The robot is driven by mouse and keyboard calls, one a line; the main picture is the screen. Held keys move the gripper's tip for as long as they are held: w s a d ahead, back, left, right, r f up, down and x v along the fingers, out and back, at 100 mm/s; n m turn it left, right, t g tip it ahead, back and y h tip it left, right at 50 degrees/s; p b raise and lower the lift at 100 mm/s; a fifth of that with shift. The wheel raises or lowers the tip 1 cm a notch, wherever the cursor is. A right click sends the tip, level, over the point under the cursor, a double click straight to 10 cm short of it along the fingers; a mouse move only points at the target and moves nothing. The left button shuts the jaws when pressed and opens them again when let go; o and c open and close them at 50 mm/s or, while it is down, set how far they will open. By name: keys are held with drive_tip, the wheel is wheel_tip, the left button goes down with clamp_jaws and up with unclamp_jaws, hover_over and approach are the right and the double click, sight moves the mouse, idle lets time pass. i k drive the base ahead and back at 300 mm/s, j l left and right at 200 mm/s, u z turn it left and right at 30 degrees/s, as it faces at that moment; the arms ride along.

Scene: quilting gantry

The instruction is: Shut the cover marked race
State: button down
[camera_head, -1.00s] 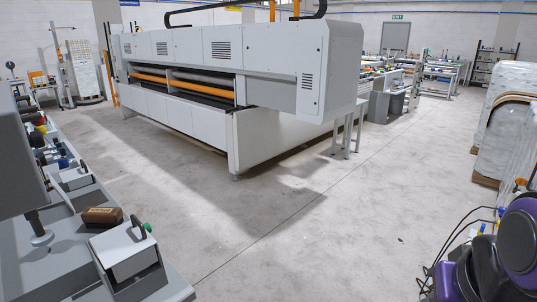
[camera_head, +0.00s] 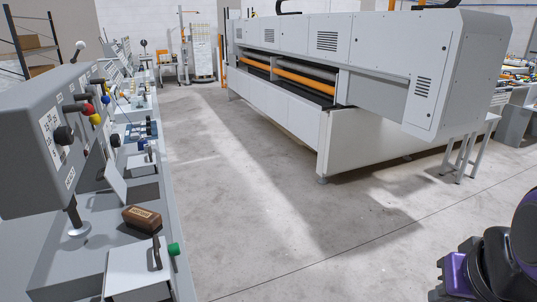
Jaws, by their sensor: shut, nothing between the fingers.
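No cover shows a mark that I can read as race. A pale hinged cover (camera_head: 135,268) with a dark handle lies over a box at the front of the left bench, beside a green knob (camera_head: 174,249). Farther along the bench, a pale flap (camera_head: 115,180) stands tilted beside a dark-fronted box (camera_head: 141,167); it looks like a raised cover. Small lettering on the grey console at the left is too blurred to read. Dark and purple parts of my arm show at the lower right. My gripper is not in view.
The grey bench (camera_head: 85,255) runs along the left, with a console (camera_head: 40,170) of coloured knobs and a brown block (camera_head: 142,218). A large white quilting machine (camera_head: 365,75) stands across the back and right. The concrete floor (camera_head: 260,220) between them is clear.

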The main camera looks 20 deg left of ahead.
sight(112, 176)
drive_tip(key=i+u, duration=0.35)
drive_tip(key=u, duration=0.15)
drive_tip(key=i+l+u, duration=0.25)
drive_tip(key=u, duration=0.25)
drive_tip(key=i, duration=0.1)
